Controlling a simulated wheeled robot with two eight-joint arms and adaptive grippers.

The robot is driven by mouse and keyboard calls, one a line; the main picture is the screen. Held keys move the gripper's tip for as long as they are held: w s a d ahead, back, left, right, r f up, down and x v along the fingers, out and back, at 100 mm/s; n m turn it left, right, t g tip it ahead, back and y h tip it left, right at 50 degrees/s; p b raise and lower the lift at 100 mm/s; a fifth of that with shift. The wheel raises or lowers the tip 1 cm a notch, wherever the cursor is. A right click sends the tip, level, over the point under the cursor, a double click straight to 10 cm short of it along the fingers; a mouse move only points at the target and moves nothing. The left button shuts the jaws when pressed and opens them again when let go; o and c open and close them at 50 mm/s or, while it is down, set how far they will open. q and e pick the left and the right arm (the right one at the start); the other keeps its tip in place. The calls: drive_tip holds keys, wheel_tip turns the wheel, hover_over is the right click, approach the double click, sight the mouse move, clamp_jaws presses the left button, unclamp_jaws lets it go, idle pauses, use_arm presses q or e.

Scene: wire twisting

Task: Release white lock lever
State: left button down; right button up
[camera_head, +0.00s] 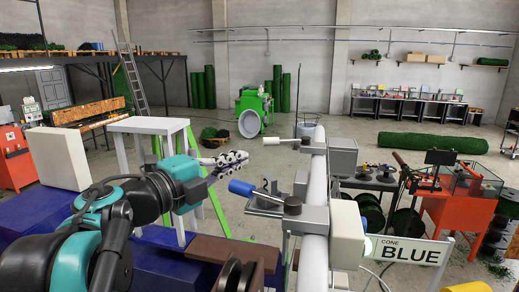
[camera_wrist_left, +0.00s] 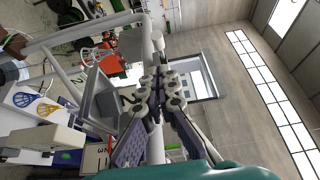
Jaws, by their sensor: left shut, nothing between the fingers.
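The white lock lever (camera_head: 272,141) is a short white handle on a thin rod, pointing left from the upper part of the white vertical tube (camera_head: 314,190) in the head view. Below it, a blue-handled lever (camera_head: 241,188) sticks out left from a dark knob on a grey bracket. My left gripper (camera_head: 238,156) is shut and empty, left of and slightly below the white handle in the picture, apart from it. The left wrist view shows its closed fingers (camera_wrist_left: 160,88) in front of the tube. My right gripper is not in view.
Grey boxes (camera_head: 343,157) and a white box (camera_head: 347,220) are fixed to the tube's right side. A sign reading "CONE BLUE" (camera_head: 408,251) stands at lower right. A white table (camera_head: 150,124) and a green frame (camera_head: 216,205) stand behind my left arm.

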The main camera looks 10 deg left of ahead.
use_arm(q)
drive_tip(key=p, duration=0.3)
approach(278, 142)
drive_tip(key=x, duration=0.5)
drive_tip(key=shift+w, duration=0.3)
drive_tip(key=shift+d, duration=0.15)
